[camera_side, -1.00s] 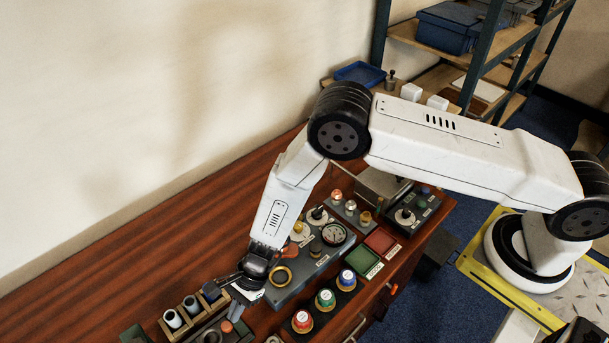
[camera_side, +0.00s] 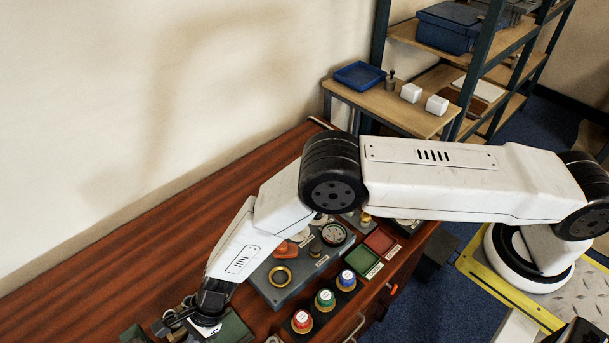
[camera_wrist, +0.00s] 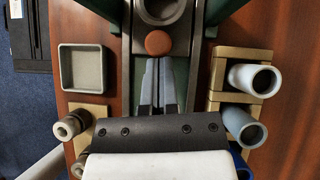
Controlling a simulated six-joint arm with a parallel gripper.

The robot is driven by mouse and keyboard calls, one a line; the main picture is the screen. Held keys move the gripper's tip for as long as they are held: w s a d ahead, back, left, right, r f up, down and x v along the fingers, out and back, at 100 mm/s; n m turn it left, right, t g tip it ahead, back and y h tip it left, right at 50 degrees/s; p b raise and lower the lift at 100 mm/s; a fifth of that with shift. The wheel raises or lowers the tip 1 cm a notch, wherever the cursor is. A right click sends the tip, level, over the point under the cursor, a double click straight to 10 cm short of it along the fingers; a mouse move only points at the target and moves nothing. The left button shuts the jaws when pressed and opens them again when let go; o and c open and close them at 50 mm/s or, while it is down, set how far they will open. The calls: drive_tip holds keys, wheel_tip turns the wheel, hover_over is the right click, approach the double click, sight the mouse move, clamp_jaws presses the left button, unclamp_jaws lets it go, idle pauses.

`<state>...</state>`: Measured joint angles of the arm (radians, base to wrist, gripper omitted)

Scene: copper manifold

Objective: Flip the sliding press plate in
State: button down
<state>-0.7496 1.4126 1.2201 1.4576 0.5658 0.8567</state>
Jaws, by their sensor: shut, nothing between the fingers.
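In the wrist view a dark green and grey fixture (camera_wrist: 125,45) has a straight channel between metal rails. A round reddish-brown knob (camera_wrist: 158,43) sits in the channel, with a grey ring-shaped socket (camera_wrist: 160,10) beyond it, cut by the top edge. The knob appears to belong to the sliding press plate, but I cannot make out the plate's outline. My gripper (camera_wrist: 159,62) is shut and empty, its fingers side by side over the channel with tips just short of the knob. I cannot tell whether they touch it. In the side view my gripper (camera_side: 172,328) hides most of the fixture.
A square grey tray (camera_wrist: 82,92) lies left. In the side view a grey gauge panel (camera_side: 300,272) and coloured knobs (camera_side: 325,298) stand right of my gripper. The back of the table is clear.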

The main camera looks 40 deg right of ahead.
drive_tip(key=shift+a, duration=0.1)
drive_tip(key=shift+d+r, duration=0.1)
drive_tip(key=shift+d, duration=0.3)
drive_tip(key=d, duration=0.3)
drive_tip(key=shift+w+r, duration=0.25)
drive_tip(key=shift+w, duration=0.05)
drive_tip(key=v, duration=1)
drive_tip(key=shift+d, duration=0.15)
